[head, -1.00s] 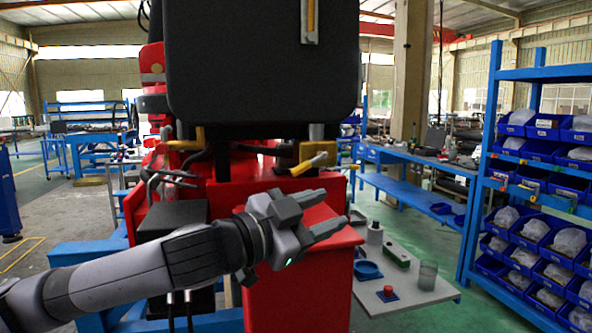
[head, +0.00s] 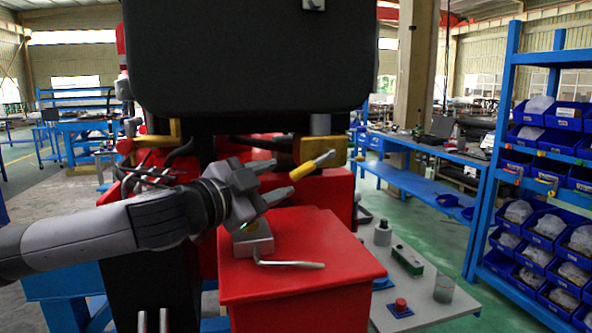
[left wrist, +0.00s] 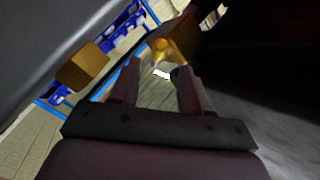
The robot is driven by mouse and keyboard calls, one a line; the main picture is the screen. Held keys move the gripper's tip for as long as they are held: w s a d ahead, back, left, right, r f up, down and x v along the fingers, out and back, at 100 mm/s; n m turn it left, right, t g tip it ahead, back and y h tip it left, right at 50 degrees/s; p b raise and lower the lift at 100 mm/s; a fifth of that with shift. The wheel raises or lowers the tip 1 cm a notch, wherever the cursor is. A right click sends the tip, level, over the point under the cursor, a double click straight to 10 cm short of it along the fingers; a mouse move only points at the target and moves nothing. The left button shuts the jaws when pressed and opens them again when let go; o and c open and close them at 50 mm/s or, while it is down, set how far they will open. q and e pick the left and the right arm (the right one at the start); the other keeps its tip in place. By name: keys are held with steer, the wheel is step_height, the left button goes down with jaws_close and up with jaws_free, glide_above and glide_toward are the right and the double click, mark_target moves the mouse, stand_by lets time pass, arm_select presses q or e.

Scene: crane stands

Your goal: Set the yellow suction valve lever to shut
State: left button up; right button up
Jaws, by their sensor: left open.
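The yellow lever (head: 308,168) sticks out below the large black housing, slanting up to the right, with a bare metal end at upper right. My left gripper (head: 283,178) is open and empty, just left of the lever, its fingers pointing toward it. A gap seems to remain between fingertips and lever in the head view. In the left wrist view, a yellow part (left wrist: 176,46), which looks like the lever, lies just beyond the open fingertips (left wrist: 157,68). I cannot tell whether they touch. The lever's pivot is not clear. My right gripper is not in view.
The black housing (head: 250,60) hangs above the gripper. A red box (head: 300,283) below carries a bent metal rod (head: 290,264) and a small grey block (head: 253,240). A yellow bracket (head: 160,140) is at left. A low board (head: 425,310) with small items stands at right.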

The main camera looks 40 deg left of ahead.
mark_target(298, 173)
arm_select(q)
steer(key=w, duration=0.1)
steer(key=w+p, duration=0.1)
steer(key=w, duration=0.1)
steer(key=w+p, duration=0.1)
steer(key=w, duration=0.1)
steer(key=shift+w+d+r, duration=0.1)
steer(key=shift+w+d, duration=0.05)
steer(key=shift+d, duration=0.2)
steer(key=shift+w, duration=0.55)
jaws_close()
